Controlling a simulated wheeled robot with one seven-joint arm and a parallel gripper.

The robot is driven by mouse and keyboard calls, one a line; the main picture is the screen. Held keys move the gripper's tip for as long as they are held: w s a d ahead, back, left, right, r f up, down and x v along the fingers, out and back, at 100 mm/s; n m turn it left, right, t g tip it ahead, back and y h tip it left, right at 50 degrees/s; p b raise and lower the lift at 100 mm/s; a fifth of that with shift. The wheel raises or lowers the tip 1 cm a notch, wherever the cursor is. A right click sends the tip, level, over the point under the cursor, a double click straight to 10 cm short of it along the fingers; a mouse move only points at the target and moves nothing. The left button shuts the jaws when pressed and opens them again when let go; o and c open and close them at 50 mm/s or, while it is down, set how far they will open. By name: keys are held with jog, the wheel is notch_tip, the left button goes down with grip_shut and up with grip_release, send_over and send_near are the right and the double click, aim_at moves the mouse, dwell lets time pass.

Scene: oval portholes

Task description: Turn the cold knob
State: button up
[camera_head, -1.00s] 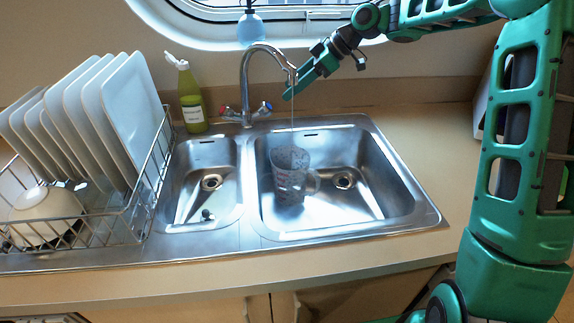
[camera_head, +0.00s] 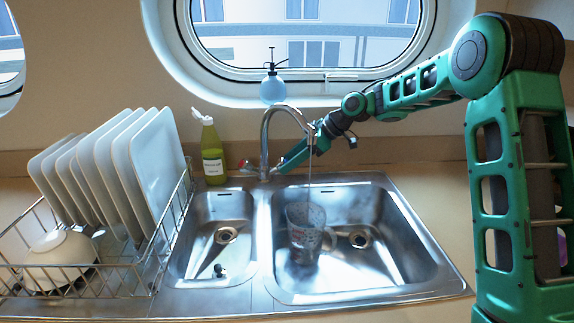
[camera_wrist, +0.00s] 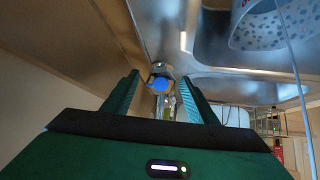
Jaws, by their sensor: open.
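The cold knob (camera_wrist: 161,86), with a round blue cap, sits between my gripper's two fingertips in the wrist view, with a finger on each side. My gripper (camera_head: 279,169) is open at the right side of the tap (camera_head: 264,145). In the head view the gripper covers most of the knob. I cannot tell whether the fingers touch it. The red-marked knob (camera_head: 247,167) is on the tap's other side. A thin stream of water runs from the spout into a patterned mug (camera_head: 305,232).
The mug stands in the right basin of the steel sink (camera_head: 375,275). A green bottle (camera_head: 212,155) stands left of the tap. A dish rack (camera_head: 150,265) with white plates (camera_head: 157,163) fills the left. A blue dispenser (camera_head: 273,90) stands on the porthole ledge.

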jog(key=shift+x, duration=0.85)
jog(key=shift+c, duration=0.4)
jog(key=shift+d, duration=0.1)
jog(key=c, duration=1)
jog(key=shift+r+m, duration=0.1)
jog(key=shift+m, duration=0.7)
jog(key=o, duration=1.1)
jog(key=v, duration=1)
jog(key=shift+d+r, duration=0.2)
jog(key=shift+d, duration=0.1)
